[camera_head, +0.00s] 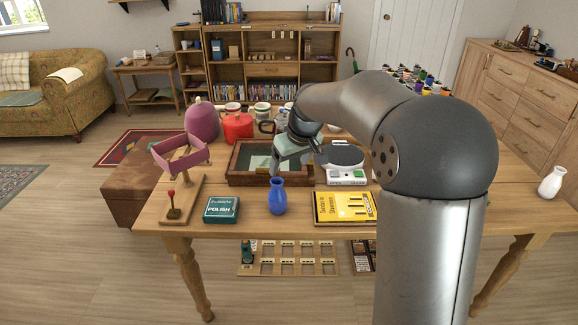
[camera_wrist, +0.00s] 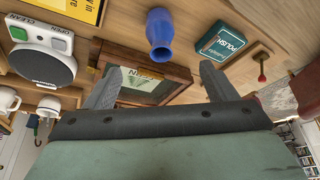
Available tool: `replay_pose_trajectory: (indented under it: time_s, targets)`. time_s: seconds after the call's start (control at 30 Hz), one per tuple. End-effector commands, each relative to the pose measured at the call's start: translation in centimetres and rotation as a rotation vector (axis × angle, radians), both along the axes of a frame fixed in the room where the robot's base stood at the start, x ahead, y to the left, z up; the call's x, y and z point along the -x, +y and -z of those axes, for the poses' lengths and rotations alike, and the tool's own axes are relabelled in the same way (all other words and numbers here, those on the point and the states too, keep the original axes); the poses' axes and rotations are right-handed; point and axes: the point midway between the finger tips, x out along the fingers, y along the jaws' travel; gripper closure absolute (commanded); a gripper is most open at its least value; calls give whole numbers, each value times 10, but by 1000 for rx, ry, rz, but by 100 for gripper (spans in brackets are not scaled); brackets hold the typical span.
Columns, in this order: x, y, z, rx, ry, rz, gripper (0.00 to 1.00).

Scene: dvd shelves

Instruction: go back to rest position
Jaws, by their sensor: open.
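My gripper (camera_head: 277,163) hangs over the wooden table (camera_head: 185,213), above the dark wooden box (camera_head: 240,177) and behind the blue vase (camera_head: 277,196). In the wrist view, the two fingers of my gripper (camera_wrist: 160,78) stand wide apart with nothing held between them. The wooden box lies beyond the fingers there, with a pale sheet bearing print inside it. The blue vase also shows at the top of the wrist view, apart from the fingers. My arm hides part of the table's right side in the head view.
A red teapot (camera_head: 237,127) and mugs stand behind. A white vase (camera_head: 552,183) is at far right.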

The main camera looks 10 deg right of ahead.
Motion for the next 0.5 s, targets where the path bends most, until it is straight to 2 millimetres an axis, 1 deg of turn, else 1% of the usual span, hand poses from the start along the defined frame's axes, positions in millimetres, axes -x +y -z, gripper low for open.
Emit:
replay_pose_trajectory:
  time_s: [0.2, 0.27, 0.33, 0.37, 0.47, 0.5]
  targets:
    - [1, 0, 0, 0, 1, 1, 21]
    - [7, 1, -3, 3, 6, 4, 21]
    - [25, 4, -9, 11, 27, 18, 21]
    - [38, 5, -12, 16, 41, 28, 21]
    - [97, 8, -22, 36, 104, 80, 21]
    - [126, 8, -25, 44, 135, 107, 21]
